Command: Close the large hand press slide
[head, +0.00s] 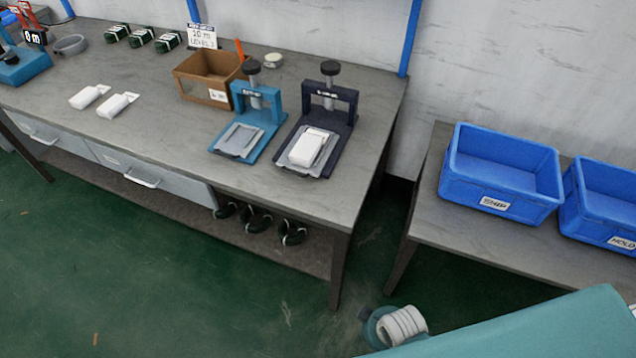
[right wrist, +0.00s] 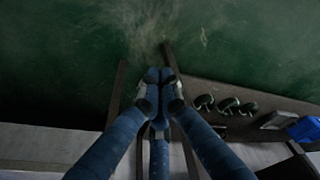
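Two hand presses stand side by side near the table's right end in the head view. The dark navy press (head: 349,112) looks slightly larger than the light blue press (head: 276,108). The navy press's slide (head: 296,165) is out in front of its frame, with a white block (head: 311,147) on it. The light blue press's slide (head: 240,140) is also out and looks empty. My right gripper (right wrist: 160,77) shows in the right wrist view with its fingertips together, over the green floor, away from both presses. My left gripper is not in view.
A cardboard box (head: 194,87) stands left of the presses. White parts (head: 117,105) lie further left. Blue bins (head: 499,204) stand on a separate table at the right. Dark coils (head: 257,221) lie on the lower shelf. The table front between white parts and presses is clear.

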